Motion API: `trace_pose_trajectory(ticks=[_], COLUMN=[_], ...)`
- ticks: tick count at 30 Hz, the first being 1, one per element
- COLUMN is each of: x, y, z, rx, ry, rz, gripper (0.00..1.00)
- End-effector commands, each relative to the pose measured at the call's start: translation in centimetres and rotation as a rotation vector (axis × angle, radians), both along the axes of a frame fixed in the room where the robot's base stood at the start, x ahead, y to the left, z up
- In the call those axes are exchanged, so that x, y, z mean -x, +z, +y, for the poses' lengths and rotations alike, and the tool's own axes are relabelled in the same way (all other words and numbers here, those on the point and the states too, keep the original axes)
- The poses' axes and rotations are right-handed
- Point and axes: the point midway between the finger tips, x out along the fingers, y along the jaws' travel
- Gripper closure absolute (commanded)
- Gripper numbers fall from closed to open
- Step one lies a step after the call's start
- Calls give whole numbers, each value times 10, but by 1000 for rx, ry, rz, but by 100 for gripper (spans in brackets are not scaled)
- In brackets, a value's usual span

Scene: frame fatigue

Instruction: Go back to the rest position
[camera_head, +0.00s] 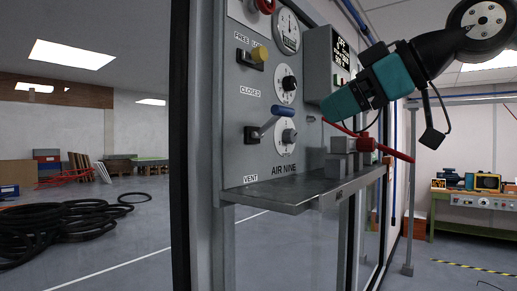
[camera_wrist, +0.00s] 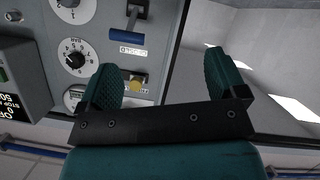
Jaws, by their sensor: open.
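My gripper (camera_head: 342,104) hangs in front of the grey control panel (camera_head: 232,135), just right of its dials in the head view. The arm reaches in from the upper right. In the wrist view the two teal fingers of my gripper (camera_wrist: 165,78) stand wide apart with nothing between them. Beyond them are the panel face and, to the right, a pale wall. The panel carries a blue-handled lever (camera_head: 279,111) and a yellow knob (camera_head: 260,54). The blue handle (camera_wrist: 127,36) and yellow knob (camera_wrist: 136,86) also show in the wrist view.
A grey shelf (camera_head: 290,194) juts out below the panel, with grey blocks and a red handle (camera_head: 392,151) at its right. Black hoses (camera_head: 70,225) lie at left; a workbench (camera_head: 470,200) stands at right.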

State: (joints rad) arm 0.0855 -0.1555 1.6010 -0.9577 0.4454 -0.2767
Motion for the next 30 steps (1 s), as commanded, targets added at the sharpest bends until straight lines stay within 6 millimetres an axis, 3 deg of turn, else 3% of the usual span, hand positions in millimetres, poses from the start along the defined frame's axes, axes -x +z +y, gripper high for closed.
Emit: trace_pose_trajectory(ticks=[1, 5, 9, 12, 15, 18, 21, 30], x=[7, 34, 82, 122, 157, 183, 196, 199], y=[-49, -150, -252, -312, -355, -382, -395, -397], z=[7, 15, 15, 9, 0, -8, -15, -16], rx=[-4, 15, 83, 148, 211, 260, 287, 292], ry=[-18, -85, -160, -213, -261, -295, -315, -320], rz=[122, 409, 689, 856, 982, 1061, 1102, 1109], gripper=[10, 10, 10, 10, 10, 10, 10, 10])
